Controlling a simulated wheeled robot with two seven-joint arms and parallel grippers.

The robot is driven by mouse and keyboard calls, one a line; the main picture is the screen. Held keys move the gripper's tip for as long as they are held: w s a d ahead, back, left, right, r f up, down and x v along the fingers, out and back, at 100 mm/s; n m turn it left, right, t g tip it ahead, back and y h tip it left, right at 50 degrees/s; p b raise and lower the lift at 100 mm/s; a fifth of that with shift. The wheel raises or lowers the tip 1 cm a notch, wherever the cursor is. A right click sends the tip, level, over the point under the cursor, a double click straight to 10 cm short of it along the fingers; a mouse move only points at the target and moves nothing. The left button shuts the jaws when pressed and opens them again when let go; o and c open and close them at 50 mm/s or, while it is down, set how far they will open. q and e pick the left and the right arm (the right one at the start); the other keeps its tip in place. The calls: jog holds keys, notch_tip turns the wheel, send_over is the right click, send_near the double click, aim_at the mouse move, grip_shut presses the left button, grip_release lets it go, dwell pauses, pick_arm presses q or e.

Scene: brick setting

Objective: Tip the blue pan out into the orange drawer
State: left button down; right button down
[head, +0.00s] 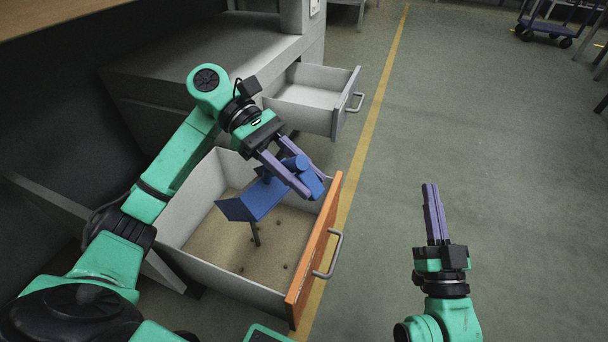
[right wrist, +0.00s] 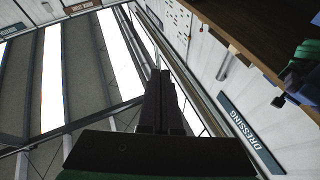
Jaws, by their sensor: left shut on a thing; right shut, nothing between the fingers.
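The blue pan (head: 258,200) is in my left gripper (head: 312,186), held over the open orange drawer (head: 315,250). The pan is tilted, with its far-left end hanging lower, and the gripper's fingers close around its right end. A dark thin piece (head: 255,235) shows just under the pan; I cannot tell whether it is falling or part of something else. Several small dark bits (head: 272,267) lie on the drawer's brown floor. My right gripper (head: 431,190) is shut and empty, right of the drawer; its fingers also show in the right wrist view (right wrist: 164,100).
A second grey drawer (head: 310,97) stands open behind the orange one. The grey cabinet (head: 200,60) is at the back left. A blue cart (head: 555,25) stands far off at top right.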

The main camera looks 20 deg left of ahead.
aim_at(289, 160)
pick_arm(q)
jog(key=shift+a+r, duration=0.15)
jog(key=shift+a, duration=0.05)
jog(key=shift+w+a, duration=0.1)
pick_arm(e)
notch_tip(289, 160, up, 2)
jog(key=shift+d+t, duration=0.1)
jog(key=shift+t, duration=0.2)
pick_arm(q)
jog(key=shift+r, duration=0.1)
pick_arm(e)
jog(key=shift+r, duration=0.1)
pick_arm(q)
jog(key=shift+w+a+r+h, duration=0.1)
jog(key=shift+a+r+h, duration=0.1)
jog(key=shift+a+h, duration=0.1)
pick_arm(e)
jog(key=shift+d+r+t, duration=0.15)
jog(key=shift+r+t, duration=0.15)
jog(key=shift+r, duration=0.65)
pick_arm(q)
jog(key=shift+a+r, duration=0.15)
jog(key=shift+a, duration=0.05)
pick_arm(e)
jog(key=shift+r+y, duration=0.3)
jog(key=shift+r, duration=0.05)
